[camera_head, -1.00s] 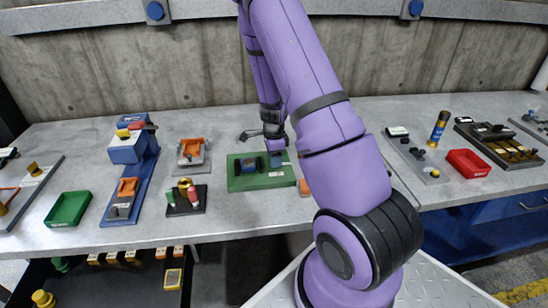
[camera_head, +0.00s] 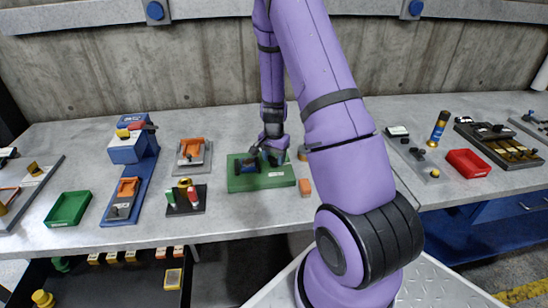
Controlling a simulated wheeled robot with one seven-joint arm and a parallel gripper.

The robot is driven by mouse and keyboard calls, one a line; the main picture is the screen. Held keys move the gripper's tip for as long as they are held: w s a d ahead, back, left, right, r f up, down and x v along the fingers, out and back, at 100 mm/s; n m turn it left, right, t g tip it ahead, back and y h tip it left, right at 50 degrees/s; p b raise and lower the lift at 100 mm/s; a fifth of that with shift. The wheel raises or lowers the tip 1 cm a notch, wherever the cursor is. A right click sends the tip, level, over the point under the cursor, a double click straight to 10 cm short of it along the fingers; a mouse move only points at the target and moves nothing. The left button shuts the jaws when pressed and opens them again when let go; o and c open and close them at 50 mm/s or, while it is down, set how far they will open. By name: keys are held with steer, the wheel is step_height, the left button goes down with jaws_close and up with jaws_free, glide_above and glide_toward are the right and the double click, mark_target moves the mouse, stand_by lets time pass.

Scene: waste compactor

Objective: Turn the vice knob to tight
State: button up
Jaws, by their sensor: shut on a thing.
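The vice (camera_head: 247,164), dark with blue parts, sits on a green base plate (camera_head: 262,183) in the middle of the bench. My gripper (camera_head: 263,155) is down at the top right part of the vice, with its dark fingers shut on a small part there, which I take to be the vice knob. The fingers and wrist hide most of the knob, so its angle and any marking on it cannot be read.
A dark plate with red, green and yellow parts (camera_head: 186,199) and a grey fixture with an orange clamp (camera_head: 192,154) stand to the left. A red tray (camera_head: 468,163) is far right.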

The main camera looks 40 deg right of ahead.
mark_target(274, 157)
steer(key=n, duration=0.3)
steer(key=shift+n, duration=2)
steer(key=o, duration=0.9)
steer(key=shift+r, duration=0.15)
step_height(274, 157, up, 11)
steer(key=shift+f, duration=0.2)
